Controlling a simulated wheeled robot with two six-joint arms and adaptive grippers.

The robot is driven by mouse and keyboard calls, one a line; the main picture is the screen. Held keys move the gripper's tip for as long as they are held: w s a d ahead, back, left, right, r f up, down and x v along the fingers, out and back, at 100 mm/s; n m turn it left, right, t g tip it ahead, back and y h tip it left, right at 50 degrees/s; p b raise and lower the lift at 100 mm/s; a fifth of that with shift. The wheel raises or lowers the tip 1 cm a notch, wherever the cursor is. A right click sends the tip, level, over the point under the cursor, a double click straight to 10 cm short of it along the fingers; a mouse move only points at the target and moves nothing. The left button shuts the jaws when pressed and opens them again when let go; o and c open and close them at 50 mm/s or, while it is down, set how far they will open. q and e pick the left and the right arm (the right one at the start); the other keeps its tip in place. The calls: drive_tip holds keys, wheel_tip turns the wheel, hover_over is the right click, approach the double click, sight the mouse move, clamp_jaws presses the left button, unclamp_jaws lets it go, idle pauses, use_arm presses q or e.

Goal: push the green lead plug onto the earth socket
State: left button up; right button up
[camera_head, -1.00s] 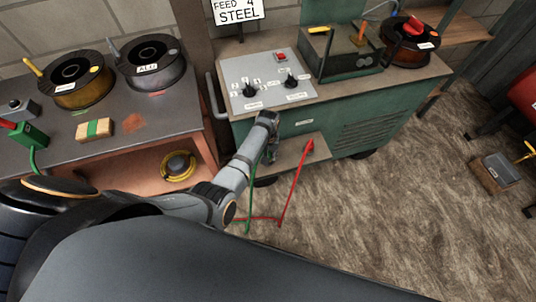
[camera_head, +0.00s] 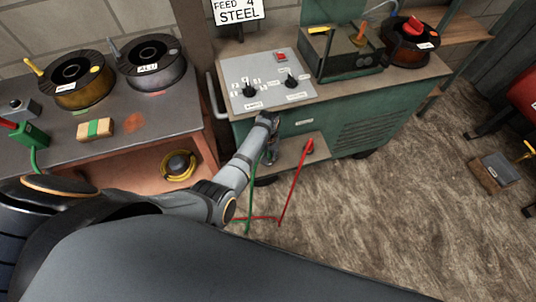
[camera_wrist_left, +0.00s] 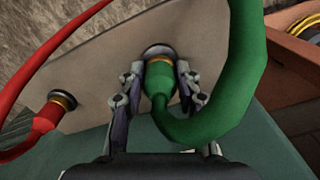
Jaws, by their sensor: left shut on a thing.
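My left gripper (camera_wrist_left: 160,82) is shut on the green lead plug (camera_wrist_left: 160,84), with one finger on each side of it. The plug's brass band meets a dark round socket (camera_wrist_left: 157,50) on the pale panel; how deep it sits cannot be told. No earth label is readable. The green cable (camera_wrist_left: 247,70) loops from the plug past the right finger. In the head view my left gripper (camera_head: 271,153) is low at the front of the green machine, mostly hidden by its own arm, and the green cable (camera_head: 250,192) hangs below it. My right gripper is not in view.
A red plug (camera_wrist_left: 47,118) sits at a second dark socket beside the green one, and its red cable (camera_head: 294,185) hangs to the floor. The control panel (camera_head: 267,80) with knobs is above my gripper. A bench (camera_head: 155,125) with spools stands at left.

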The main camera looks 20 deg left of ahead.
use_arm(q)
drive_tip(key=shift+f+b, duration=0.3)
drive_tip(key=shift+f, duration=0.15)
drive_tip(key=o, duration=1.2)
drive_tip(key=shift+c, duration=0.2)
drive_tip(key=shift+r, duration=0.15)
wheel_tip(320, 180, up, 12)
drive_tip(key=shift+f, duration=0.1)
